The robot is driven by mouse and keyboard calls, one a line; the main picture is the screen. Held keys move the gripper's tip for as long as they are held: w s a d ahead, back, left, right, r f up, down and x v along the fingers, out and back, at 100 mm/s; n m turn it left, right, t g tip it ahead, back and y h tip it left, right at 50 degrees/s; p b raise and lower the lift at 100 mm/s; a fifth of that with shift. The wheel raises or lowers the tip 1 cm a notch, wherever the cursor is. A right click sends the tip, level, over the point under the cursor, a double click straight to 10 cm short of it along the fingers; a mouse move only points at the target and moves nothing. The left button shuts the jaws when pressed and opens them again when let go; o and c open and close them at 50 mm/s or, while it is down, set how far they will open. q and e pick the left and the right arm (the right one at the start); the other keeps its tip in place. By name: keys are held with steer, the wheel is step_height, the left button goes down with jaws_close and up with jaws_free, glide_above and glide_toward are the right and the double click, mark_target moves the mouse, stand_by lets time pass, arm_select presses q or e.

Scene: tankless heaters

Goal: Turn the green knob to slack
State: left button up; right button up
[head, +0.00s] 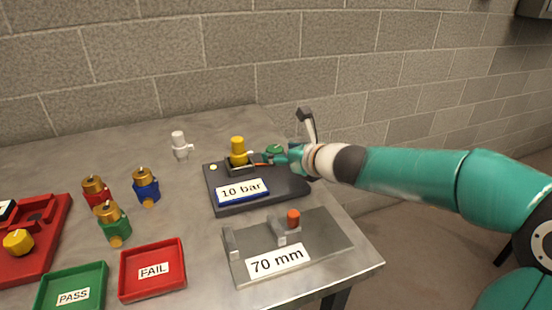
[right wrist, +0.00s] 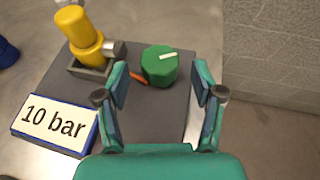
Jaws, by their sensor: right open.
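The green knob (right wrist: 158,66) sits on the dark grey test block and has a white line on top pointing to the right in the right wrist view. A small orange-red mark (right wrist: 138,78) lies beside it on the block. In the head view the green knob (head: 274,149) is partly hidden by my right gripper (head: 282,160). In the right wrist view my right gripper (right wrist: 160,75) is open, with a finger on each side of the knob and gaps showing on both sides. My left gripper is not in view.
A yellow part (head: 238,150) stands in the block's holder beside the knob, behind the "10 bar" label (head: 242,190). A "70 mm" gauge plate (head: 335,248) lies in front. Several brass-topped parts, PASS and FAIL trays (head: 152,290), and a white part (head: 180,145) stand to the left.

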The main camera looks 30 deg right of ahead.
mark_target(275, 148)
steer(key=shift+x, duration=1.6)
steer(key=c, duration=1)
steer(key=shift+d, duration=0.2)
steer(key=shift+c, duration=0.7)
steer(key=shift+a+r, duration=0.1)
steer(key=shift+a, duration=0.05)
steer(key=shift+p, duration=0.3)
steer(key=n+g+y+p, duration=0.2)
steer(key=n+y+p, duration=0.2)
steer(key=p, duration=0.4)
steer(key=n+g+y+p, duration=0.2)
steer(key=n+y+p, duration=0.3)
steer(key=p, duration=0.3)
steer(key=shift+r+y+p, duration=0.15)
steer(key=shift+y+p, duration=0.15)
steer(key=shift+n+g+y+p, duration=1.05)
steer(key=shift+n+g, duration=0.15)
steer(key=shift+n, duration=0.2)
